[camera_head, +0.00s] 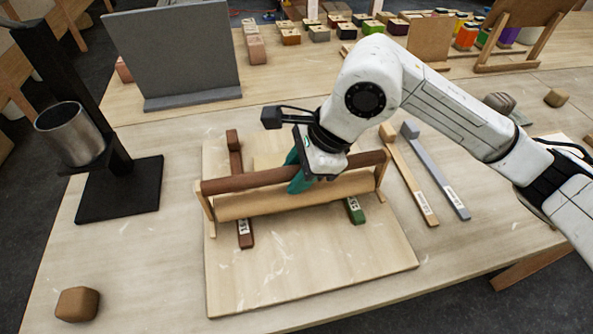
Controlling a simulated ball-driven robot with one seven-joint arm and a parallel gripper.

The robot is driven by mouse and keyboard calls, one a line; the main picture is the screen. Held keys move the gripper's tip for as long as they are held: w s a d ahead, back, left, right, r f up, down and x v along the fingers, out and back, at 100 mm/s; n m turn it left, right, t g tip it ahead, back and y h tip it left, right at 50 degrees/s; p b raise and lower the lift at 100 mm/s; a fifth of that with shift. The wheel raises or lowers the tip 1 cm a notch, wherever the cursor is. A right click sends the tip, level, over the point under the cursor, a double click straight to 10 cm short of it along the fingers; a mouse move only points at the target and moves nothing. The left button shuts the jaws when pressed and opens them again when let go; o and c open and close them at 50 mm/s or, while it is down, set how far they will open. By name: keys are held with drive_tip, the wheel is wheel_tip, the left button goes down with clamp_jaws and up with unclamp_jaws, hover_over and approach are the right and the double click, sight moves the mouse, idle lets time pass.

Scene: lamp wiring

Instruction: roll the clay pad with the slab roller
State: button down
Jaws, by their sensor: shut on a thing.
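The slab roller (255,206) is a tan wooden cylinder with a dark brown handle bar (238,181) above it and a wooden bracket at each end. It lies across a wooden board (310,268). My gripper (299,181) has teal fingers shut on the handle bar near its middle. A pale tan patch (266,161), which looks like the clay pad, shows just behind the roller; the rest is hidden by the roller and gripper. A dark red strip (244,232) and a green strip (355,211) run under the roller, one on each side.
A tan strip (414,185) and a grey strip (440,180) lie right of the board. A black stand with a metal cup (71,135) is at left. A brown lump (77,304) lies front left. A grey panel (174,50) stands behind. The board's front is clear.

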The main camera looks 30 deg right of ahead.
drive_tip(key=shift+w+d+f+b, duration=0.2)
drive_tip(key=shift+w+f+b, duration=0.05)
drive_tip(key=shift+w+b, duration=0.25)
drive_tip(key=shift+w+d+r+b, duration=0.1)
drive_tip(key=shift+w+d+b, duration=0.3)
drive_tip(key=shift+w, duration=0.55)
drive_tip(key=shift+w+d+f+b, duration=0.1)
drive_tip(key=shift+w+d+b, duration=0.15)
drive_tip(key=shift+w+b, duration=0.55)
drive_tip(key=shift+w+d+r+b, duration=0.1)
drive_tip(key=shift+w+d+b, duration=0.25)
drive_tip(key=shift+w, duration=0.75)
drive_tip(key=shift+w+d+b, duration=0.2)
drive_tip(key=shift+w+b, duration=0.3)
drive_tip(key=shift+w, duration=0.3)
drive_tip(key=shift+w+d+b, duration=0.2)
drive_tip(key=shift+w+d, duration=0.1)
drive_tip(key=shift+w, duration=0.55)
drive_tip(key=shift+w+d+b, duration=0.25)
drive_tip(key=shift+w, duration=0.55)
drive_tip(key=shift+w+d+b, duration=0.2)
drive_tip(key=shift+w+d, duration=0.1)
drive_tip(key=shift+w, duration=0.55)
drive_tip(key=shift+s, duration=0.1)
